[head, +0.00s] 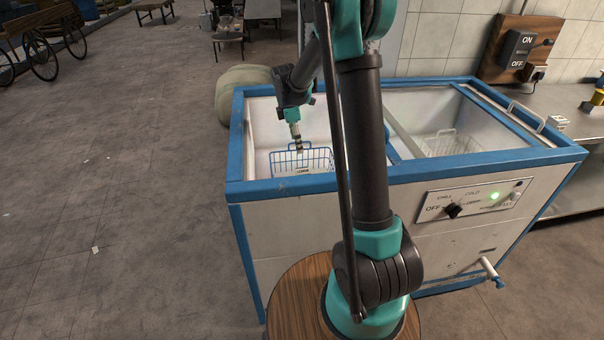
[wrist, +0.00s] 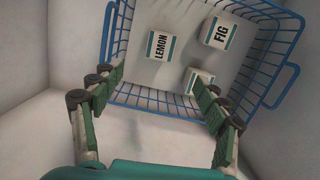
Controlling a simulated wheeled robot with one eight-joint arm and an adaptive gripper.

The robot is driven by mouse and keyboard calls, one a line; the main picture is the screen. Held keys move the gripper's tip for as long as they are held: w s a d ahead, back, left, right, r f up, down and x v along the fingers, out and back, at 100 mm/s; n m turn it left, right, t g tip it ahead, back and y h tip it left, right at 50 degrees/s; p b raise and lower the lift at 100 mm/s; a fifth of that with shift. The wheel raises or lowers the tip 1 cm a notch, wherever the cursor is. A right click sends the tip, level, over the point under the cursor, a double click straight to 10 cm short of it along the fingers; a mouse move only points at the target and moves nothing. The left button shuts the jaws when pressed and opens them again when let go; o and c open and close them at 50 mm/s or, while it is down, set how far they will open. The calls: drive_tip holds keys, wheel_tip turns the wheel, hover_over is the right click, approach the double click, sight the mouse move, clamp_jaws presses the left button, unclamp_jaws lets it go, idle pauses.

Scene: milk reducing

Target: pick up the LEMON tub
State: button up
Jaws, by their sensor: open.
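The LEMON tub (wrist: 160,46) is a small white tub with black lettering and a teal stripe. It sits inside a blue wire basket (wrist: 286,78) in the wrist view. My gripper (wrist: 158,84) is open and empty, its green-padded fingers spread on either side, with the LEMON tub beyond and between them. In the head view my gripper (head: 297,142) points down over the wire basket (head: 319,159) in the freezer's left bay. There the tub itself cannot be made out clearly.
A FIG tub (wrist: 220,33) stands right of the LEMON tub. A third tub (wrist: 198,78) is nearer, partly hidden by my right finger. The chest freezer (head: 330,183) has a blue rim. Another basket (head: 450,143) is in its right bay.

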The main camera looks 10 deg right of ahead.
sight(302, 171)
drive_tip(key=f, duration=0.5)
drive_tip(key=d+f, duration=0.1)
drive_tip(key=f, duration=0.5)
drive_tip(key=d+f, duration=0.1)
drive_tip(key=f, duration=0.4)
drive_tip(key=shift+d+f, duration=0.2)
drive_tip(key=c, duration=1.4)
